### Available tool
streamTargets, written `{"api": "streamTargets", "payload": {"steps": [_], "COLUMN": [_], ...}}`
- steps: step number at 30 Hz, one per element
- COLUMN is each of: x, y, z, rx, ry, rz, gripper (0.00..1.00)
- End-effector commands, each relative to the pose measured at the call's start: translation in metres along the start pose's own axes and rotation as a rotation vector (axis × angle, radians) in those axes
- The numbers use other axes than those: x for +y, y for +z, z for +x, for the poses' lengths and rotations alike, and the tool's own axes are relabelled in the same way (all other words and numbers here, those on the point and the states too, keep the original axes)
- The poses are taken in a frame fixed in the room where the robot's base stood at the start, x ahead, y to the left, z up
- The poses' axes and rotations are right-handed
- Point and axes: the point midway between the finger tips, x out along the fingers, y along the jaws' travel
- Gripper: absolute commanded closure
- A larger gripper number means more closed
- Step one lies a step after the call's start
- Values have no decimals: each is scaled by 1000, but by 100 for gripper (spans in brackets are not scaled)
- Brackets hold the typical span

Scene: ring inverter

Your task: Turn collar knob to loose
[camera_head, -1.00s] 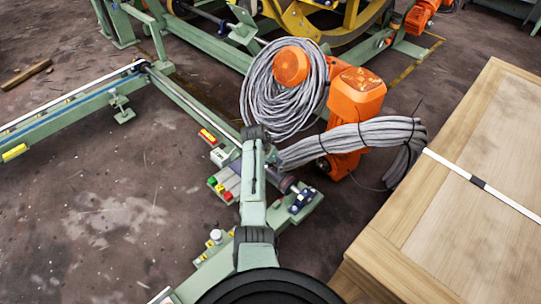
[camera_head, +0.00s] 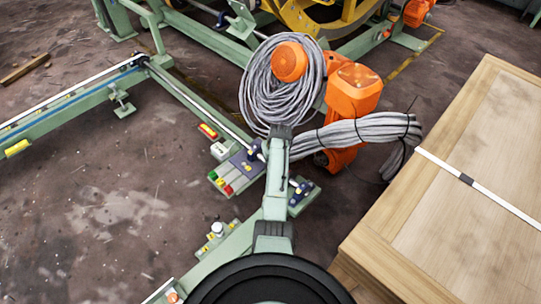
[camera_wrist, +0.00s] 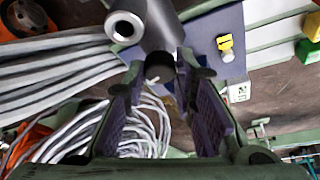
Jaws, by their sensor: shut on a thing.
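In the wrist view, a dark round collar knob (camera_wrist: 160,68) sits between the two fingertips of my gripper (camera_wrist: 162,72). The fingers have purple ridged pads and are shut on the knob. Just beyond it is a dark grey cylindrical collar part (camera_wrist: 162,25), with a hollow, bright-rimmed tube end (camera_wrist: 124,27) to its left. The knob's markings and turn position cannot be read. In the head view, my arm covers the gripper and the knob.
Colored buttons (camera_head: 227,189) on a panel lie left of my arm. A grey cable coil (camera_head: 265,90) and an orange machine (camera_head: 354,90) stand beyond it. A wooden crate (camera_head: 400,215) is at the right. Floor at left is largely open.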

Motion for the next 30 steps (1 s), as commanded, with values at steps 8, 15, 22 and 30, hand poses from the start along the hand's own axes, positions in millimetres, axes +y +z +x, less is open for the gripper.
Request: {"api": "streamTargets", "payload": {"steps": [8, 15, 22, 30], "x": [1, 1, 0, 0], "y": [0, -1, -1, -1], "z": [1, 0, 0, 0], "rx": [0, 0, 0, -1], "ry": [-60, -84, -90, -90], "rz": [-146, -204, -218, -217], "gripper": [100, 100, 100, 75]}}
